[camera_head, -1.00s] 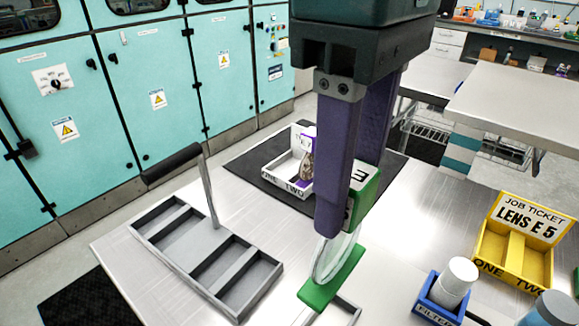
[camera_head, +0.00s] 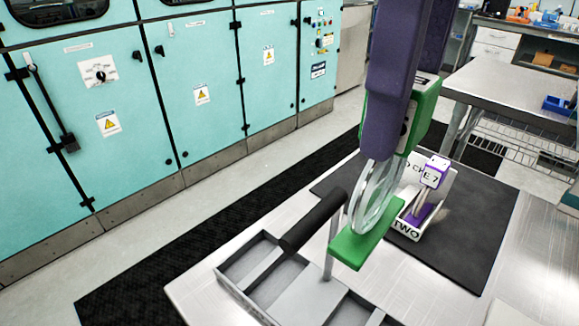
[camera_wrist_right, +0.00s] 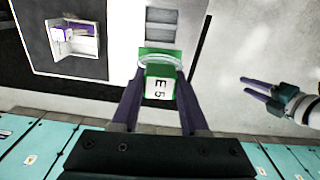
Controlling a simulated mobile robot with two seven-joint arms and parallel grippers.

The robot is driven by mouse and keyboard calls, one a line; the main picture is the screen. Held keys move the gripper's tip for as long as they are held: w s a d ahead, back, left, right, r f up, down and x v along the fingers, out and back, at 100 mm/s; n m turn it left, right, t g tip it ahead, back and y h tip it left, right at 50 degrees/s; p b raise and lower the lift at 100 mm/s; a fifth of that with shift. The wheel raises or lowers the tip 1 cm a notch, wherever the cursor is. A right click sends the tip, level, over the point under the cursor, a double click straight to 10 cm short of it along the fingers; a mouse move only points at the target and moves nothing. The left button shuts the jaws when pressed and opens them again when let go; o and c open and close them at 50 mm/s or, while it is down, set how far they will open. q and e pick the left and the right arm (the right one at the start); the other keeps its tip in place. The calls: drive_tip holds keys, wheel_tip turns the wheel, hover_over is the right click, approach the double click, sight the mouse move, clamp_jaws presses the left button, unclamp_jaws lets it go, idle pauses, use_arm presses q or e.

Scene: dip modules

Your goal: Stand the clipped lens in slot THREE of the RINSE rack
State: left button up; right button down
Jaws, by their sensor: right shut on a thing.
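My right gripper (camera_head: 385,150) is shut on the green clip (camera_head: 422,112) that carries the clear round lens (camera_head: 374,200). A green foot (camera_head: 368,232) is at the lens's lower end. The clip shows the label E5 in the right wrist view (camera_wrist_right: 160,88). The lens hangs upright, beside the black handle of a grey rack in the head view. This grey rack (camera_head: 258,312) has several open compartments; its lower part is cut off and no RINSE label or slot number is readable. My left gripper (camera_wrist_right: 241,85) is open and empty in the right wrist view.
The rack's black handle (camera_head: 313,219) rises near the held lens. Bare steel table (camera_head: 195,290) lies left of the rack.

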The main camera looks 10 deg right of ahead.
sight(376, 226)
wheel_tip(376, 226, down, 20)
drive_tip(key=b, duration=0.3)
drive_tip(key=shift+s+r, duration=0.15)
drive_tip(key=shift+r, duration=0.05)
drive_tip(key=shift+d, duration=0.1)
drive_tip(key=shift+c, duration=2.1)
unclamp_jaws()
drive_tip(key=shift+f, duration=0.1)
wheel_tip(376, 226, up, 12)
drive_tip(key=shift+r+p, duration=0.15)
drive_tip(key=shift+p, duration=0.4)
drive_tip(key=shift+s, duration=0.1)
